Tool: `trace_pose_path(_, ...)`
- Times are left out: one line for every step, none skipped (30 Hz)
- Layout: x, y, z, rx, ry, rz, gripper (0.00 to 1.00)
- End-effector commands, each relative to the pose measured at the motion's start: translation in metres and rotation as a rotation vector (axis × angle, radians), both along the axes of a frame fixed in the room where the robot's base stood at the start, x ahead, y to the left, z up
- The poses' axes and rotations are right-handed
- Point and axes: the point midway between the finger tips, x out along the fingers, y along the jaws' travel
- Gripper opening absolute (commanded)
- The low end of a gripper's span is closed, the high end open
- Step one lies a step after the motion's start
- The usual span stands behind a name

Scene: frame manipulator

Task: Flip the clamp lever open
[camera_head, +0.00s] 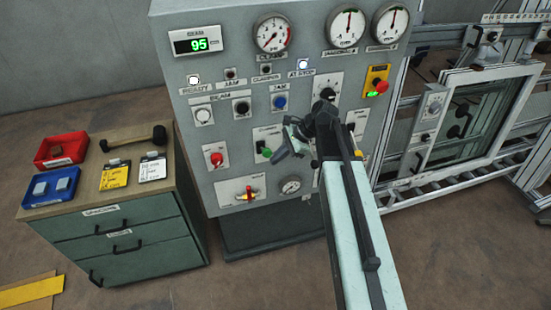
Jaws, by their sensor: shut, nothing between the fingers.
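My gripper (276,150) is shut and empty in front of the grey control panel (240,100). The plate labels are too small to read, so I cannot tell which lever is the clamp lever. My wrist and arm hide part of the panel's right side.
A red emergency button (381,87) is at the right. A green drawer cabinet (125,240) stands left, a metal frame with a window (450,75) right.

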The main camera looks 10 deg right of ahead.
Motion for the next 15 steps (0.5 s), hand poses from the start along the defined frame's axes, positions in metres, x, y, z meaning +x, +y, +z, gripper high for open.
trace_pose_path(0.000, 0.000, 0.004, -0.001, 0.000, 0.000, 0.00)
trace_pose_path(0.000, 0.000, 0.006, -0.001, 0.000, 0.000, 0.00)
trace_pose_path(0.000, 0.000, 0.008, -0.001, 0.000, 0.000, 0.00)
trace_pose_path(0.000, -0.001, 0.010, -0.001, 0.001, 0.000, 0.00)
trace_pose_path(0.000, -0.001, 0.011, -0.001, 0.001, 0.000, 0.00)
trace_pose_path(0.000, -0.001, 0.013, -0.002, 0.000, 0.000, 0.00)
trace_pose_path(0.000, -0.001, 0.014, -0.002, 0.000, 0.000, 0.00)
trace_pose_path(0.000, -0.001, 0.015, -0.002, 0.000, 0.000, 0.00)
trace_pose_path(0.000, -0.001, 0.015, -0.002, 0.000, 0.000, 0.00)
trace_pose_path(0.000, -0.001, 0.015, -0.002, 0.000, 0.000, 0.00)
trace_pose_path(0.000, -0.001, 0.014, -0.002, 0.000, 0.000, 0.00)
trace_pose_path(0.000, -0.001, 0.014, -0.002, 0.001, -0.001, 0.00)
trace_pose_path(0.000, -0.001, 0.014, -0.002, 0.000, 0.000, 0.00)
trace_pose_path(0.000, -0.001, 0.014, -0.002, 0.000, 0.000, 0.00)
trace_pose_path(0.000, -0.001, 0.014, -0.002, 0.000, 0.000, 0.00)
